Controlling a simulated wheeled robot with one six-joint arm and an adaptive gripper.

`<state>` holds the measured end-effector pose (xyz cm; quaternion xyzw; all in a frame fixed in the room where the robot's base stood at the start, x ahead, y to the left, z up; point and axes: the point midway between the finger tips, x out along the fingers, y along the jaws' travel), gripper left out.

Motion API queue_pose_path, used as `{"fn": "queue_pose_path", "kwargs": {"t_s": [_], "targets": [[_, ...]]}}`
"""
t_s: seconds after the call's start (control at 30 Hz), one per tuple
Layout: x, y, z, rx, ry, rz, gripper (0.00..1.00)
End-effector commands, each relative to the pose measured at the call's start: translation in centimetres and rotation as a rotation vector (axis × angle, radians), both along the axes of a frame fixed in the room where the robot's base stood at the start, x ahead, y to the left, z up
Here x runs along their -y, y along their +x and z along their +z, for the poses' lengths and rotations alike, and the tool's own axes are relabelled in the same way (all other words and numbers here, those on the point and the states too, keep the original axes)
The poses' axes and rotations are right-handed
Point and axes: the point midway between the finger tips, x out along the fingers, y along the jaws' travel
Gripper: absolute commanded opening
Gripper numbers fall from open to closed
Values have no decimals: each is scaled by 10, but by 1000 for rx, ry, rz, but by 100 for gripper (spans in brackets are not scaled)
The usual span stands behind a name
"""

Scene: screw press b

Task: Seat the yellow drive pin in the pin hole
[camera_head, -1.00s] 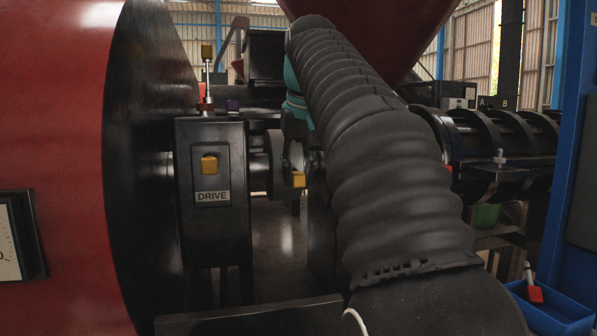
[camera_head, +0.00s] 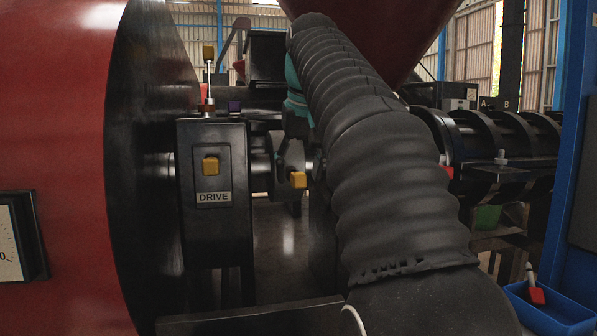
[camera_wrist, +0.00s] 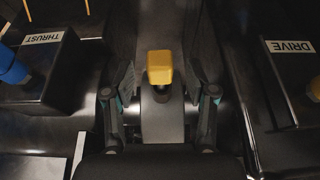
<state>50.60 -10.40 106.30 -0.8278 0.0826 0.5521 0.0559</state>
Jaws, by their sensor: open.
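The yellow drive pin (camera_wrist: 160,68) shows its block-shaped head in the middle of the wrist view, over a curved grey band (camera_wrist: 162,125). A dark round part shows just below the head; whether the pin is fully down in its hole I cannot tell. In the head view the yellow head (camera_head: 298,180) shows beside the round shaft part. My gripper (camera_wrist: 160,80) is open, with one finger on each side of the yellow head and a gap on both sides. In the head view my arm hides most of the gripper.
The DRIVE housing (camera_head: 212,225) stands left of the shaft, with its own yellow knob (camera_head: 210,166). In the wrist view the THRUST box (camera_wrist: 35,65) is at left and the DRIVE box (camera_wrist: 287,80) at right, leaving a narrow gap. A blue bin (camera_head: 550,312) is at lower right.

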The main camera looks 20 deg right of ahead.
Motion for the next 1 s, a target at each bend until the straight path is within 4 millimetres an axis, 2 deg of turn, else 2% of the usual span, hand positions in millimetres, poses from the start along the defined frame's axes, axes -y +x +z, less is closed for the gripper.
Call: {"fn": "queue_pose_path", "kwargs": {"t_s": [0.2,0.57,1.0], "targets": [[-1,-8,21,3,-1,0,56],[-3,-17,42,3,-1,0,56],[-12,-58,42,2,0,0,56]]}}
